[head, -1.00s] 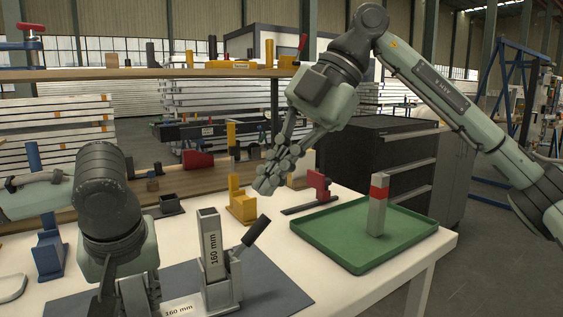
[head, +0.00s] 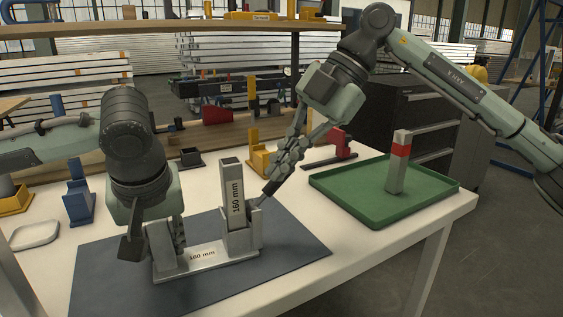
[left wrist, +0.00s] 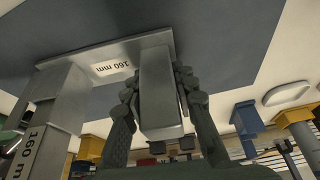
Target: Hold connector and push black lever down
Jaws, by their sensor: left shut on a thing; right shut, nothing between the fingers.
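A grey metal fixture has a base plate (head: 204,254) labelled "160 mm" on a dark mat. At its right end stands an upright grey bar (head: 236,195), also marked "160 mm". A black lever (head: 270,188) tilts up to the right beside it. My left gripper (head: 180,236) is shut on the grey block (head: 161,246) at the fixture's left end. In the left wrist view the fingers (left wrist: 156,88) flank this block (left wrist: 160,105). My right gripper (head: 276,178) is shut and empty, its fingertips at the lever's upper end; whether they touch it I cannot tell.
A green tray (head: 350,208) on the right holds a grey block with a red band (head: 398,160). Yellow (head: 260,160) and red (head: 338,142) fixtures stand behind the right gripper. A blue holder (head: 78,195) stands left. The dark mat (head: 290,250) is clear in front.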

